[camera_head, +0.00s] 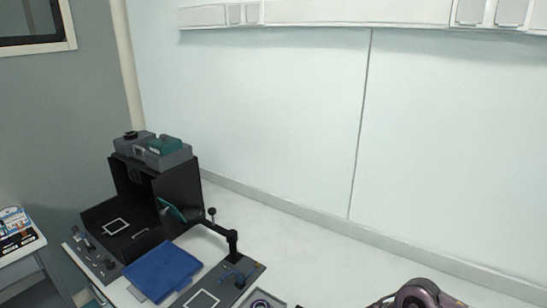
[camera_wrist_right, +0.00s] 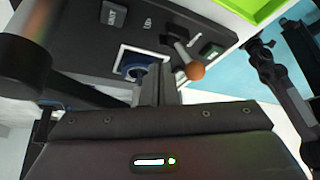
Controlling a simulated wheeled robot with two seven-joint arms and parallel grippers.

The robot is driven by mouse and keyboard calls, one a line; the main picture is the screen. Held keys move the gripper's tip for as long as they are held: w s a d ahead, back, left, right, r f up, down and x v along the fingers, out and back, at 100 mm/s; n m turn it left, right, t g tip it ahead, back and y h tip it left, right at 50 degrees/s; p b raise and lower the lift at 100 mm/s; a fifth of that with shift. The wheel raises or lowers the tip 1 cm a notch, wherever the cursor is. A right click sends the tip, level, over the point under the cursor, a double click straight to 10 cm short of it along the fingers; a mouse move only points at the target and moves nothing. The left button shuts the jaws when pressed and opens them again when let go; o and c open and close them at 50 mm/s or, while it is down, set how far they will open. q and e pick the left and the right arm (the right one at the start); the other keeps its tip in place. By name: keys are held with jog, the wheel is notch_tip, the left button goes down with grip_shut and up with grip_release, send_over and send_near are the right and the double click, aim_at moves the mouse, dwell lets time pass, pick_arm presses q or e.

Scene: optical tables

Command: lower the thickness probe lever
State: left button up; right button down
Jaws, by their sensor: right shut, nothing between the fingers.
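In the right wrist view a short lever with an orange ball knob (camera_wrist_right: 195,70) stands out from a dark panel (camera_wrist_right: 85,30). It looks like the probe lever, though no label on it is readable. My right gripper (camera_wrist_right: 159,78) is shut and empty, its fingers just left of the knob in the picture. Whether they touch the lever I cannot tell. Behind the fingers is a white-framed square (camera_wrist_right: 125,58) with a blue round part in it. My left gripper is not in view.
In the head view a black open box (camera_head: 180,183) stands on the table, with a blue pad (camera_head: 162,270) in front. A black jointed arm (camera_head: 232,240) stands right of it and also shows in the wrist view (camera_wrist_right: 268,68). The table along the wall is clear.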

jog(key=r+p, duration=0.2)
jog(key=r, duration=0.1)
jog(key=r+p, duration=0.2)
jog(key=shift+w+d, duration=0.25)
jog(key=shift+w, duration=0.1)
